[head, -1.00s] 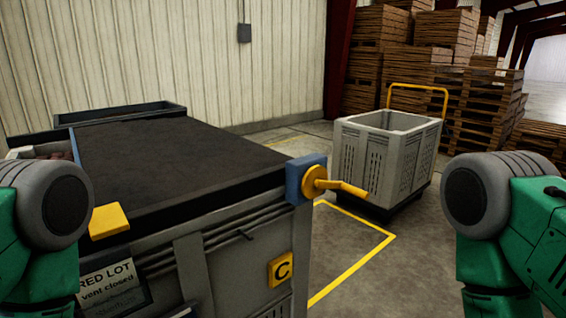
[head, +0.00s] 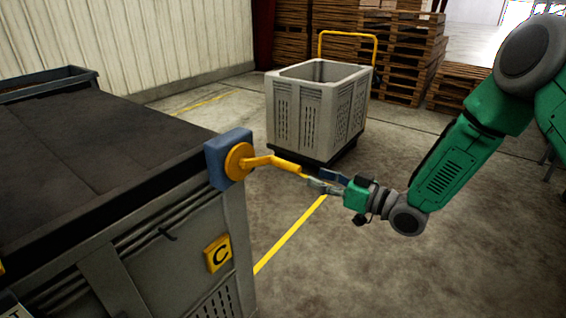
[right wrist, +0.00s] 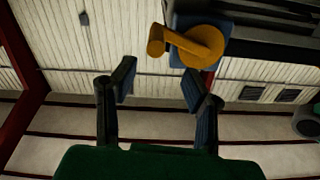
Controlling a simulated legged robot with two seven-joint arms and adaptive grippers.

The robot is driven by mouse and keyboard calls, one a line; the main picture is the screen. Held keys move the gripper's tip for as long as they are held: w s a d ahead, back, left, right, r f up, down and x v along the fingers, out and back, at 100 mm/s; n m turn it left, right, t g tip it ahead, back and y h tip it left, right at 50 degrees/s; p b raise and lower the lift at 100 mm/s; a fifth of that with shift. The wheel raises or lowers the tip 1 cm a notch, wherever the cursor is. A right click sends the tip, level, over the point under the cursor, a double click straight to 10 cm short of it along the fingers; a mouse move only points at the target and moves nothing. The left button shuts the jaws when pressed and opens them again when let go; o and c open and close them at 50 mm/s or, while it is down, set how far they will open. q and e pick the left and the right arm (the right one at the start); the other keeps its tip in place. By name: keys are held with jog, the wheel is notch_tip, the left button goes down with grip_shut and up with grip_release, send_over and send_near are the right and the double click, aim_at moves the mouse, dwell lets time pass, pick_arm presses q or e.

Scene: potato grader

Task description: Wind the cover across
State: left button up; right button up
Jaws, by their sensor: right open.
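The dark cover (head: 90,150) lies over the top of a large grey crate (head: 180,262) at the left of the head view. A yellow crank (head: 270,162) sticks out to the right from a blue block (head: 216,160) at the crate's top corner. My right gripper (head: 318,180) is open and empty, its fingertips close to the crank's outer end; I cannot tell if they touch. In the right wrist view the crank (right wrist: 195,45) is beyond the two spread fingers (right wrist: 158,80), with nothing between them. My left gripper is out of view.
A yellow plate marked C (head: 217,254) is on the crate's side. A pale slatted bin (head: 318,110) on a trolley with a yellow handle stands behind the crank. Wooden pallets (head: 405,50) are stacked at the back. The floor at the lower right is clear.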

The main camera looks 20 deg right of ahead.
aim_at(285, 164)
jog(key=x, duration=0.7)
jog(key=b+x, duration=0.1)
jog(key=x, duration=0.2)
jog(key=shift+w+d+f, duration=0.15)
jog(key=shift+w+f, duration=0.1)
jog(key=shift+w, duration=0.3)
jog(key=shift+w+a+r, duration=0.1)
jog(key=shift+a, duration=0.45)
jog(key=shift+d, duration=0.2)
jog(key=c, duration=0.8)
jog(key=shift+w+d, duration=0.1)
jog(key=shift+d, duration=0.1)
grip_shut()
